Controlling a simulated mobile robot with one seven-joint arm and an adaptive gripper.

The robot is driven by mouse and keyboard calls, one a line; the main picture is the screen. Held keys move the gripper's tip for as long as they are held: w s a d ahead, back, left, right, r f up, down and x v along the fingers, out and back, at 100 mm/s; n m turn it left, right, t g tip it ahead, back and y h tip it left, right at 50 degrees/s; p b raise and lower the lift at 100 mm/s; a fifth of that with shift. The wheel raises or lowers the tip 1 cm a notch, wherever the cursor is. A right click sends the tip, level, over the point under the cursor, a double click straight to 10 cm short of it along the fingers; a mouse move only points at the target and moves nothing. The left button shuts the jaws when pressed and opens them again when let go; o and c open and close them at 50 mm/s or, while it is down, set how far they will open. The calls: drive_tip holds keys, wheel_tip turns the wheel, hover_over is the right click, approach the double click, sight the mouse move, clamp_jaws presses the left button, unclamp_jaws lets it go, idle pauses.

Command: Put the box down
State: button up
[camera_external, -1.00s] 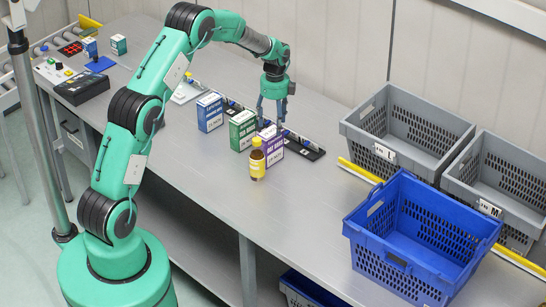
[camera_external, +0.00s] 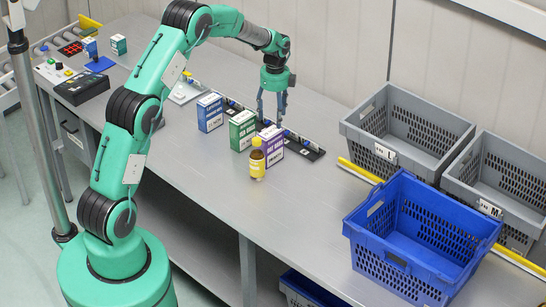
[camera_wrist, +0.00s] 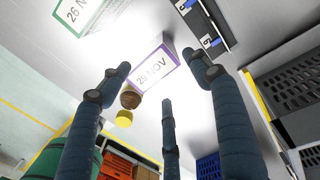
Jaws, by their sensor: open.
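A purple-and-white box (camera_external: 271,146) stands upright on the grey table, its top label reading "25 NOV" in the wrist view (camera_wrist: 155,68). My gripper (camera_external: 272,118) is open and empty just above and behind it. In the wrist view its three dark fingers are spread, with the purple box beyond their tips (camera_wrist: 160,78). A green-and-white box (camera_external: 242,131) stands close to its left, marked "26 NOV" in the wrist view (camera_wrist: 75,14). A blue-and-white box (camera_external: 210,113) stands further left. A brown bottle with a yellow cap and label (camera_external: 257,160) stands in front of the purple box.
A black rail with small labels (camera_external: 311,152) runs along the table behind the boxes. A blue crate (camera_external: 372,248) stands at the front right, with two grey crates (camera_external: 362,145) (camera_external: 462,190) behind it. The table between the bottle and the blue crate is clear.

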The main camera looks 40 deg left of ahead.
drive_tip(key=shift+s+d+r, duration=0.1)
drive_tip(key=shift+s+r, duration=0.05)
drive_tip(key=shift+r, duration=0.35)
drive_tip(key=s+d+r+n+t, duration=0.1)
drive_tip(key=s+d+r+n, duration=0.3)
drive_tip(key=s+r, duration=0.75)
drive_tip(key=s+d+r+n+t, duration=0.2)
drive_tip(key=s+d+r+n, duration=0.45)
drive_tip(key=r, duration=0.85)
drive_tip(key=s+d+r+n+t, duration=0.1)
drive_tip(key=s+d+n, duration=0.1)
drive_tip(key=s, duration=1.4)
drive_tip(key=s+d+r+n+t, duration=0.1)
drive_tip(key=s+n, duration=0.4)
drive_tip(key=s, duration=1.2)
drive_tip(key=shift+d+r+t, duration=0.4)
drive_tip(key=shift+d+r, duration=0.2)
drive_tip(key=shift+r, duration=0.1)
